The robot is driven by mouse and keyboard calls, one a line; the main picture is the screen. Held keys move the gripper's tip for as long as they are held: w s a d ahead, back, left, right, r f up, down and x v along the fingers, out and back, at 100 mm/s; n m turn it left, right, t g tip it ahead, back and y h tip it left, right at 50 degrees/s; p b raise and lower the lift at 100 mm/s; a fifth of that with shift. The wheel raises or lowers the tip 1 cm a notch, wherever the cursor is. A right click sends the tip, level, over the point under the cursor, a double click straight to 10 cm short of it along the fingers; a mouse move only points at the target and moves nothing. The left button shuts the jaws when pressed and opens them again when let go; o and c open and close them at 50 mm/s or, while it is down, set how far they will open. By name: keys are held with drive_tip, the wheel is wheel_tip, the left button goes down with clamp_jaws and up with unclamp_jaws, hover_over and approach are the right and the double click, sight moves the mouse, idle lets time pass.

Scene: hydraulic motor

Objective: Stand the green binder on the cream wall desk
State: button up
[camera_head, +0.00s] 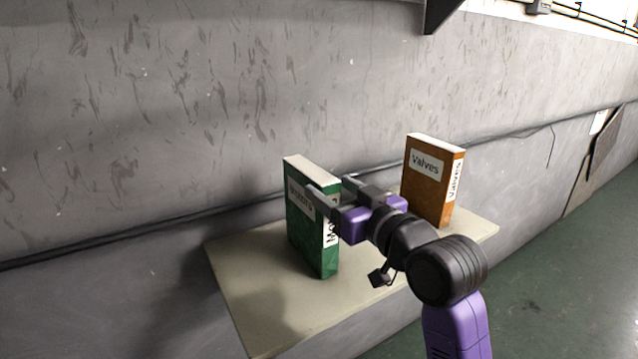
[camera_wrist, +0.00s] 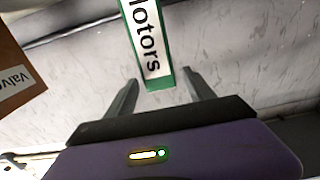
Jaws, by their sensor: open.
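The green binder (camera_head: 306,232), labelled "Motors", stands upright on the cream wall desk (camera_head: 250,300), left of its middle. My gripper (camera_head: 328,193) is at the upper part of the binder, on its right side in the head view. In the wrist view the binder's spine (camera_wrist: 146,40) lies ahead of the gap between my two fingers (camera_wrist: 173,92). The fingers are apart, with visible room between them and the binder. My gripper hides part of the binder's label in the head view.
An orange binder (camera_head: 432,185), labelled "Valves", stands upright on the right part of the desk; it also shows at the left of the wrist view (camera_wrist: 15,75). The grey wall (camera_head: 180,110) is behind. The desk's front left is clear.

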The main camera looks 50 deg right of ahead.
drive_tip(key=shift+p+v, duration=0.4)
drive_tip(key=shift+v, duration=0.6)
drive_tip(key=shift+s+r+p, duration=0.2)
drive_tip(key=shift+p, duration=0.45)
drive_tip(key=shift+p+v, duration=1.05)
drive_tip(key=shift+p, duration=0.05)
drive_tip(key=shift+a+f, duration=0.1)
drive_tip(key=shift+f, duration=0.15)
drive_tip(key=s+a+f+m+g+y, duration=0.1)
drive_tip(key=s+a+f, duration=0.4)
drive_tip(key=a+f, duration=0.35)
drive_tip(key=s+a+f+m+g, duration=0.1)
drive_tip(key=s+a+f, duration=0.4)
drive_tip(key=a+f, duration=0.3)
drive_tip(key=s+a+f+n+y, duration=0.2)
drive_tip(key=s, duration=0.7)
drive_tip(key=s+a+f+n+y, duration=0.2)
drive_tip(key=s+a+n, duration=0.1)
drive_tip(key=s, duration=0.6)
drive_tip(key=shift+f+g, duration=0.2)
drive_tip(key=shift+g, duration=0.1)
